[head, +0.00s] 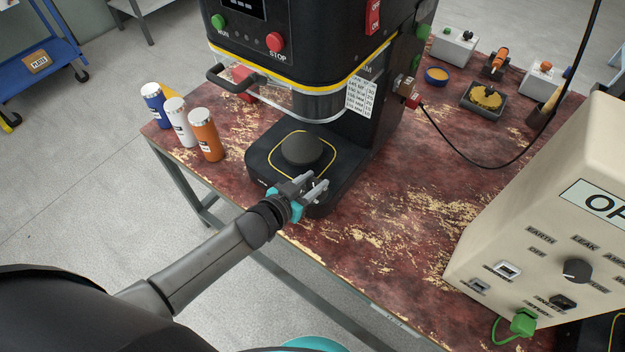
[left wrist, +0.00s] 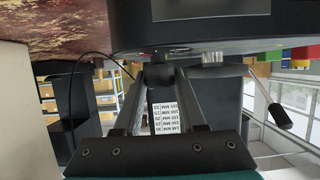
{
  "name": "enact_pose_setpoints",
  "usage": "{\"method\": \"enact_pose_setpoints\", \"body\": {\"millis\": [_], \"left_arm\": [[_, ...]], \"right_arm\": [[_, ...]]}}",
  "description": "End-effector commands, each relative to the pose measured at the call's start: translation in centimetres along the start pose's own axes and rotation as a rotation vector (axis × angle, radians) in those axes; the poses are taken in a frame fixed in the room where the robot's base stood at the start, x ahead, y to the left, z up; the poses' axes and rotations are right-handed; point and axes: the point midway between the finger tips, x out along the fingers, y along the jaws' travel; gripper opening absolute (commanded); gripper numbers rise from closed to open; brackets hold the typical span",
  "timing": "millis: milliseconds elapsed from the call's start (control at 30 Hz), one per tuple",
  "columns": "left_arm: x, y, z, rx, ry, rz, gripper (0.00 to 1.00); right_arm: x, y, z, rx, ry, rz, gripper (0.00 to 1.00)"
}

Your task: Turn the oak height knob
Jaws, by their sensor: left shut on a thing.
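The black seamer (head: 310,60) stands on the worn red table, with a round dark plate (head: 302,149) on its base (head: 262,176). My left gripper (head: 314,186) is at the front right of that base, low and close to it. In the left wrist view the fingers (left wrist: 158,88) close on a small dark knob (left wrist: 158,74), which I take to be the height knob. No oak colour shows on it. In the head view the knob is hidden by the fingers. My right gripper is not in view.
Blue, white and orange cans (head: 206,135) stand left of the seamer. A beige tester (head: 560,220) stands at the right front. A black cable (head: 460,150) runs from the seamer's side. A dark tray (head: 484,101) and small switch boxes stand at the back right.

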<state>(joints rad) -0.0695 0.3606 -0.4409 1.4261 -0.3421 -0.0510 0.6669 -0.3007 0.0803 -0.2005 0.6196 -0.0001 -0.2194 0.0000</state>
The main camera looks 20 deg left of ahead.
Motion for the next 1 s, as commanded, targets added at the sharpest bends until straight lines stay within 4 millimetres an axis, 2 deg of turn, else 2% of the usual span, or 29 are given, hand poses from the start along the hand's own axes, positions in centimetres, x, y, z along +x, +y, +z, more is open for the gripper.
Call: {"method": "enact_pose_setpoints", "body": {"millis": [100,133,400,767,1000], "left_arm": [[0.1,-0.1,-0.3,0.002,0.007,-0.001,0.0],[0.1,-0.1,-0.4,0.002,0.007,-0.001,0.41],[0.1,0.0,-0.2,0.0,0.003,-0.001,0.7],[-0.6,0.0,-0.1,-0.001,0.001,-0.001,0.7],[-4.2,0.1,-0.1,-0.002,-0.001,0.0,0.7]], "right_arm": [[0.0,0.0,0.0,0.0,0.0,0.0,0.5],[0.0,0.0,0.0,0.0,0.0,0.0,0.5],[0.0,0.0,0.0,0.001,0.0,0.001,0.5],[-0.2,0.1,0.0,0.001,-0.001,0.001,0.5],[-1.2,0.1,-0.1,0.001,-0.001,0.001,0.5]]}}
